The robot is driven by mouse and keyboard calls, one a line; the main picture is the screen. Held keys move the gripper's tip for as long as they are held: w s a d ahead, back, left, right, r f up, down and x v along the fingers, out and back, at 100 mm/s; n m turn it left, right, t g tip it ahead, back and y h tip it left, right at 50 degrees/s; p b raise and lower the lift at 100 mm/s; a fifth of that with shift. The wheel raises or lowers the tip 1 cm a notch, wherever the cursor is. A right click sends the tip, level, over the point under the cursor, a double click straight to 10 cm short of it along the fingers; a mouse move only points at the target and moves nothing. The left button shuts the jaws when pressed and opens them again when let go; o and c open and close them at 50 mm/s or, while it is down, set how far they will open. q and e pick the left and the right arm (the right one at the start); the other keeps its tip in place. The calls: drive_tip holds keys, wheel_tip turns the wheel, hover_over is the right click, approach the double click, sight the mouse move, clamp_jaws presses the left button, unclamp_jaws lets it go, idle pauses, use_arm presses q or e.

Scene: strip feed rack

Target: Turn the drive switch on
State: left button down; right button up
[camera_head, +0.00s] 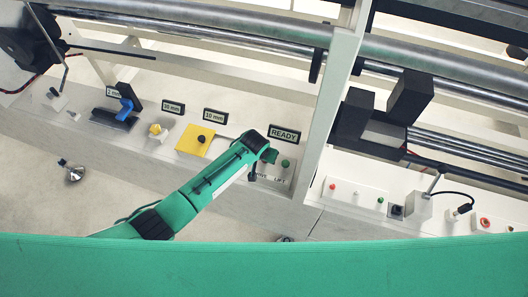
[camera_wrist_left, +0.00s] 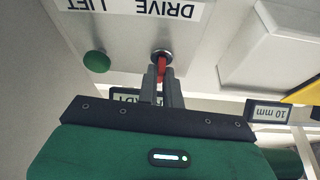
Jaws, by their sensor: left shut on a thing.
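The drive switch is a small red lever (camera_wrist_left: 162,64) in a round metal collar, next to the DRIVE word on the panel label (camera_wrist_left: 130,8) in the left wrist view. My left gripper (camera_wrist_left: 161,82) is shut on this lever, with its fingers on either side of it. In the head view my left gripper (camera_head: 256,168) is over the panel and hides the lever. A green button (camera_wrist_left: 97,61) is beside the lever, near the LIFT word; it also shows in the head view (camera_head: 285,163). My right gripper is in neither view.
A READY display (camera_head: 285,134) stands just behind the panel. A yellow plate (camera_head: 194,139) with a black knob and a 10 mm sign (camera_head: 215,116) are to the left. A white upright post (camera_head: 335,85) rises to the right. Metal rollers run across the back.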

use_arm(q)
drive_tip(key=shift+r+n, duration=0.15)
drive_tip(key=shift+n, duration=0.35)
drive_tip(key=shift+w+p, duration=0.1)
drive_tip(key=shift+p, duration=0.2)
drive_tip(key=c, duration=1.6)
unclamp_jaws()
drive_tip(key=shift+o, duration=0.2)
drive_tip(key=b+v, duration=0.1)
drive_tip(key=v, duration=1.2)
drive_tip(key=shift+s+d+r+b, duration=0.25)
drive_tip(key=shift+s+b, duration=0.15)
